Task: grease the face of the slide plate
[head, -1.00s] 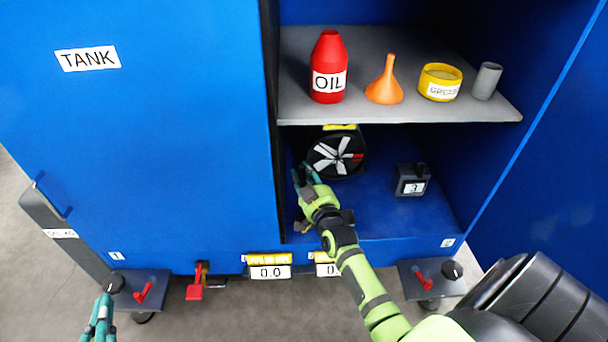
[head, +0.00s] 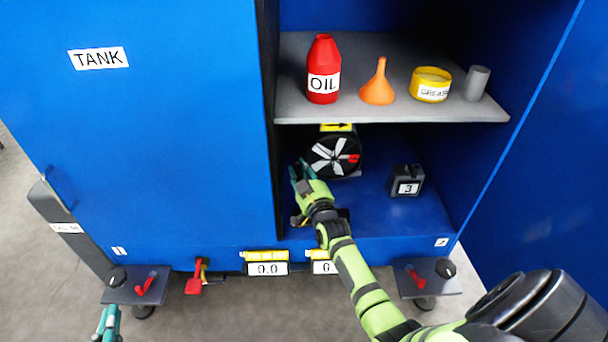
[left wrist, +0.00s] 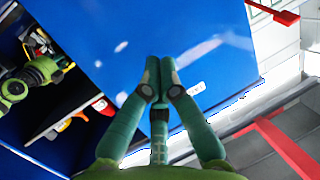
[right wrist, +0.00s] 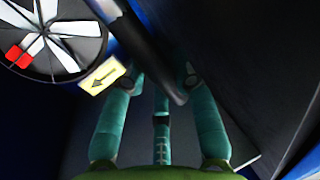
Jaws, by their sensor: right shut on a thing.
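The yellow grease tub (head: 431,91) stands on the grey shelf, its top showing yellow. I cannot make out which part is the slide plate. My right gripper (head: 301,172) is in the lower bay of the blue cabinet, left of and below the fan wheel (head: 333,155). In the right wrist view its fingers (right wrist: 163,78) are shut on a dark bar (right wrist: 150,55) that slants between them. My left gripper (head: 108,320) is low at the left, in front of the cabinet and away from the tub. In the left wrist view its fingertips (left wrist: 158,68) are together and empty.
The shelf (head: 390,111) also holds a red oil bottle (head: 323,70), an orange funnel (head: 378,85) and a grey cylinder (head: 476,83). A dark box marked 3 (head: 405,181) stands on the bay floor, with bare floor around it. Red levers (head: 195,280) stick out along the cabinet's lower front.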

